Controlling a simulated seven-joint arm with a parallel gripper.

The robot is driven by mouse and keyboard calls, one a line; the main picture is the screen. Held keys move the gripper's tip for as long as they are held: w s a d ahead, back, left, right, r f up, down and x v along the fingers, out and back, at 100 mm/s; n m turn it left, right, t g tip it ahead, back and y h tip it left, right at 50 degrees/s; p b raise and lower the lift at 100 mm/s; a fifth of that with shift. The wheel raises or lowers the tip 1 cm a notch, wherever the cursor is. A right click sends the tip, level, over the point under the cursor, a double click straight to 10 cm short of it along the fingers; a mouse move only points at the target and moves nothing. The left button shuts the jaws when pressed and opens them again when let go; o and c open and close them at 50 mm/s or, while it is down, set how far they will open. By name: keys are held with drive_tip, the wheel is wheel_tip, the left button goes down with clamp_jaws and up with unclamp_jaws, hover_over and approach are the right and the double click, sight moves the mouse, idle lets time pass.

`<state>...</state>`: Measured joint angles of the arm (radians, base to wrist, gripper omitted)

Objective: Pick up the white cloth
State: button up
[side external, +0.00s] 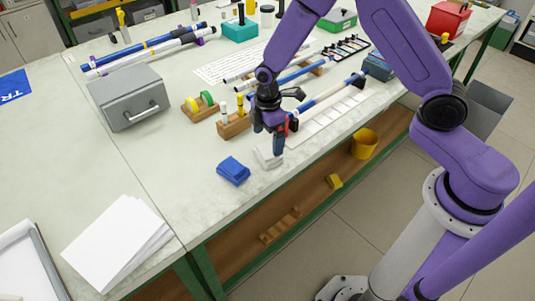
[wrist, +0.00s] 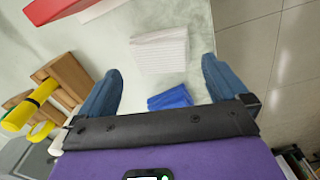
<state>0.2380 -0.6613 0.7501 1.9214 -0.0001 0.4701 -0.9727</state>
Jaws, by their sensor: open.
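The white cloth (side external: 267,157) is a small folded, ribbed pad lying flat on the bench near its front edge. In the wrist view the white cloth (wrist: 159,52) lies just beyond my fingertips, centred roughly between them. My gripper (side external: 279,143) is above and beside the cloth in the side view, its fingers pointing down.
A wooden block with upright handles (side external: 233,124) stands close to the left of my gripper. A grey box (side external: 127,97) is farther left. Rods lie behind. The bench's front edge is close to the cloths. The bench surface left of the blue cloth is clear.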

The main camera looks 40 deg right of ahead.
sight(268, 150)
drive_tip(key=shift+a+f, duration=0.1)
drive_tip(key=shift+f, duration=2.55)
drive_tip(key=c, duration=0.7)
